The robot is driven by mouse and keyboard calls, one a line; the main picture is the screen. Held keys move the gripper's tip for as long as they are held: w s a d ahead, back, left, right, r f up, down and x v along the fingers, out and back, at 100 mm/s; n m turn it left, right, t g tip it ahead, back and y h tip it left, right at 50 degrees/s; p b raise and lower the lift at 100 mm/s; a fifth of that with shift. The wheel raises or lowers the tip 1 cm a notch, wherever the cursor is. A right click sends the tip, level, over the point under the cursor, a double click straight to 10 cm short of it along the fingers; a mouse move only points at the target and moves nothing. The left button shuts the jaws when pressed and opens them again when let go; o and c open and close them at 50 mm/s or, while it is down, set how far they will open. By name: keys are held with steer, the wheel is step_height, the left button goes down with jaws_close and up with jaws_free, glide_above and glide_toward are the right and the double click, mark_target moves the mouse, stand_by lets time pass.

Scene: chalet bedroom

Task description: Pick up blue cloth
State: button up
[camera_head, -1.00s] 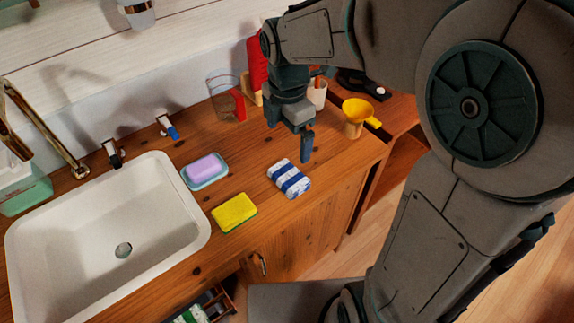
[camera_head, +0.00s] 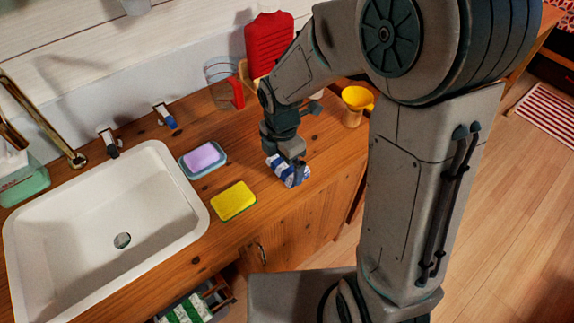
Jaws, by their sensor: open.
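The blue cloth (camera_head: 276,169) is a folded blue-and-white striped bundle on the wooden counter, near its front edge. My gripper (camera_head: 296,178) is down at the cloth, with its fingers pointing downward, and is open. The gripper covers part of the cloth's right side. One dark finger shows against the cloth; the other is hidden, so I cannot tell whether the cloth lies between the fingers.
A yellow sponge (camera_head: 234,201) and a purple soap on a blue dish (camera_head: 186,171) lie left of the cloth. The white sink (camera_head: 30,263) is further left. An open drawer (camera_head: 217,290) is below.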

steer(key=shift+f, duration=0.5)
steer(key=c, duration=0.7)
steer(key=shift+r, duration=0.1)
